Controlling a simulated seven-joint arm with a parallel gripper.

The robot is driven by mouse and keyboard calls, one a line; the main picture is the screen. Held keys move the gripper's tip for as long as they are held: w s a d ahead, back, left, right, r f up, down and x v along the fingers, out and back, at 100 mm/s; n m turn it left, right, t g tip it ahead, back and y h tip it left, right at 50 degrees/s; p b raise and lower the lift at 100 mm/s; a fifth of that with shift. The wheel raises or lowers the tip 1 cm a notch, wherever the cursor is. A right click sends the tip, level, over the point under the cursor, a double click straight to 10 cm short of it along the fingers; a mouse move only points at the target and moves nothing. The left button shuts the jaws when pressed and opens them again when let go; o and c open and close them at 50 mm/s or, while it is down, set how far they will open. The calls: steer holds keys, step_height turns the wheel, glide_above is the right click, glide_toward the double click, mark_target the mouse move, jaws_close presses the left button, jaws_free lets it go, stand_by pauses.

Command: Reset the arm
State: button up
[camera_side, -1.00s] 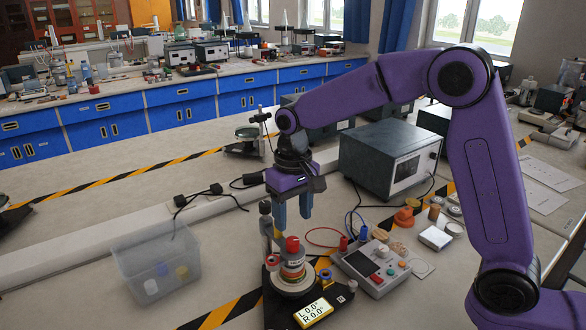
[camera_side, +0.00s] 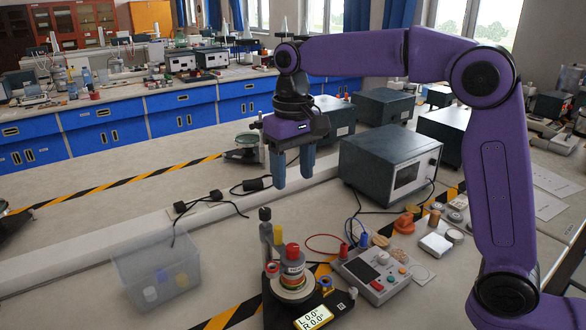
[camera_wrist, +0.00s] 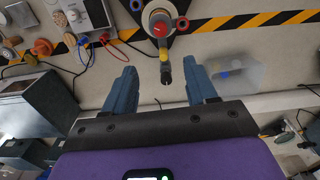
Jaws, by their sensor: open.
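My gripper (camera_side: 293,168) is open and empty, with its two blue fingers pointing down, raised well above the bench. It also shows in the wrist view (camera_wrist: 161,90), fingers apart with nothing between them but a view of the bench. Below it stands a black-based device (camera_side: 292,285) with a round stacked column, a red knob on top and a lit display reading L 0.0, R 0.0. In the wrist view the device's red-topped column (camera_wrist: 159,28) lies beyond the fingertips.
A clear plastic bin (camera_side: 157,277) with small coloured pieces sits at left. A grey control box (camera_side: 373,272) with wires is right of the device. A dark instrument (camera_side: 390,163) stands behind. Small discs and weights lie at right. The front left bench is clear.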

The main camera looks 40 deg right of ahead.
steer(key=s+d+f+n, duration=0.3)
steer(key=s+d+n, duration=0.1)
steer(key=s, duration=0.6)
steer(key=s+d+f+n, duration=0.4)
steer(key=s+d, duration=0.1)
steer(key=s, duration=0.5)
steer(key=s+d+f+n, duration=0.4)
steer(key=s+d, duration=0.1)
steer(key=s, duration=0.5)
steer(key=shift+s+d+f, duration=0.15)
steer(key=shift+s+d, duration=0.15)
